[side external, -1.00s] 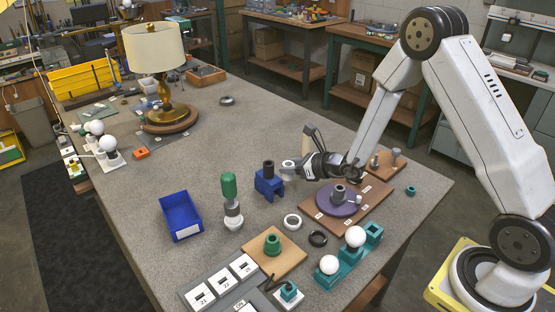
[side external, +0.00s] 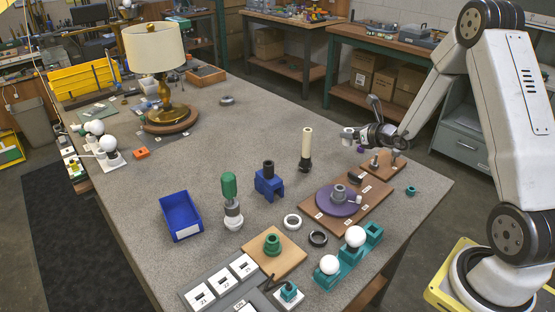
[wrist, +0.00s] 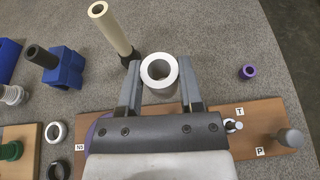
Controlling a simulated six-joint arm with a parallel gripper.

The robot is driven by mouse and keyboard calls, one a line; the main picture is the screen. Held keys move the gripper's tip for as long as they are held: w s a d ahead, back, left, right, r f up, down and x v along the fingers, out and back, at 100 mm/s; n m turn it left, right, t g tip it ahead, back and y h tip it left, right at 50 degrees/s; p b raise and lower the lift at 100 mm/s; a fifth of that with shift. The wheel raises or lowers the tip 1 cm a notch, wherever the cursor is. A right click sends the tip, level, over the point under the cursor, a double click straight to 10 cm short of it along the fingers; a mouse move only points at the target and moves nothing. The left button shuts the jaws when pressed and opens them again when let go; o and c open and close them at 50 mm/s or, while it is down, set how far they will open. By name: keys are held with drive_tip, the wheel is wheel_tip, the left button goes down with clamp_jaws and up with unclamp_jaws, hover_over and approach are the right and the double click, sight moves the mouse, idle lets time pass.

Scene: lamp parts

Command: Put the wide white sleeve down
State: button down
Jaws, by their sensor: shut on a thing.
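The wide white sleeve (wrist: 172,86) is a short open tube. In the wrist view it sits upright between the two fingers of my gripper (wrist: 159,66), which is shut on it. In the side view the sleeve (side external: 347,137) is at the left end of my gripper (side external: 352,134), over the back right part of the bench. I cannot tell whether its lower end touches the bench top.
A cream tube (side external: 307,144) on a dark base stands left of the sleeve. A small purple ring (wrist: 248,72) lies to its right in the wrist view. A wooden board with metal pegs (side external: 382,167) is close by. Bare grey bench (side external: 265,125) lies farther left.

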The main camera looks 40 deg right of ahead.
drive_tip(key=shift+s+d+r, duration=0.1)
drive_tip(key=shift+s+d, duration=0.15)
drive_tip(key=shift+d, duration=0.45)
drive_tip(key=shift+w, duration=0.1)
drive_tip(key=w+d+f, duration=0.1)
drive_tip(key=w+f, duration=0.1)
drive_tip(key=w, duration=0.1)
drive_tip(key=w+d+f, duration=0.2)
drive_tip(key=w+f, duration=0.1)
drive_tip(key=w, duration=0.1)
drive_tip(key=w+d+f, duration=0.2)
drive_tip(key=w+f, duration=0.1)
drive_tip(key=w, duration=0.1)
drive_tip(key=shift+w+f, duration=0.15)
drive_tip(key=shift+f, duration=0.05)
drive_tip(key=shift+w+d+f, duration=0.2)
drive_tip(key=shift+w+f, duration=0.2)
drive_tip(key=shift+f, duration=0.1)
drive_tip(key=shift+w+f, duration=0.2)
drive_tip(key=shift+f, duration=0.05)
drive_tip(key=shift+d+f, duration=0.1)
drive_tip(key=shift+f, duration=1.45)
